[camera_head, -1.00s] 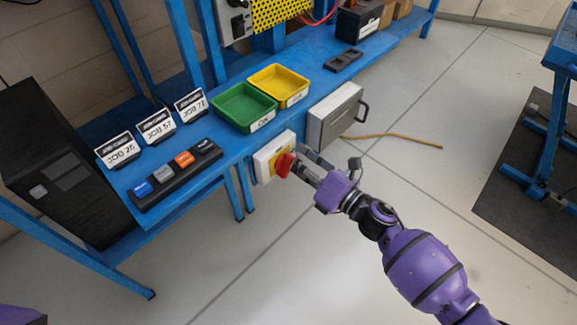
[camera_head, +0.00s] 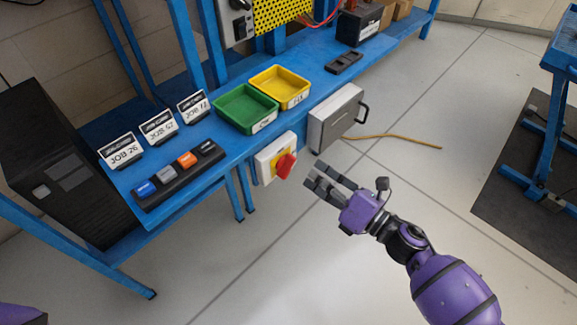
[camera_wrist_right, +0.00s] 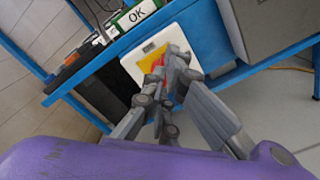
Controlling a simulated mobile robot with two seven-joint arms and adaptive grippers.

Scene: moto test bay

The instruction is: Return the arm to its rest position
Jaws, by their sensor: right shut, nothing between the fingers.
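My right arm (camera_head: 453,290), purple with dark joints, reaches in from the lower right in the head view. Its right gripper (camera_head: 318,178) has grey fingers that are shut and empty. They hang over the floor, a short way right of and apart from the red rotary knob (camera_head: 285,166). The knob sits on a yellow plate in a white switch box (camera_head: 263,163) on the bench's front edge. In the right wrist view the fingers (camera_wrist_right: 168,78) partly cover the switch box (camera_wrist_right: 136,59). My left gripper is not in view.
The blue bench (camera_head: 222,152) carries a green bin (camera_head: 236,121), a yellow bin (camera_head: 267,74), a button strip (camera_head: 160,188) and job cards. A grey metal case (camera_head: 335,115) hangs beside the switch. A yellow cable (camera_head: 400,138) lies on the floor.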

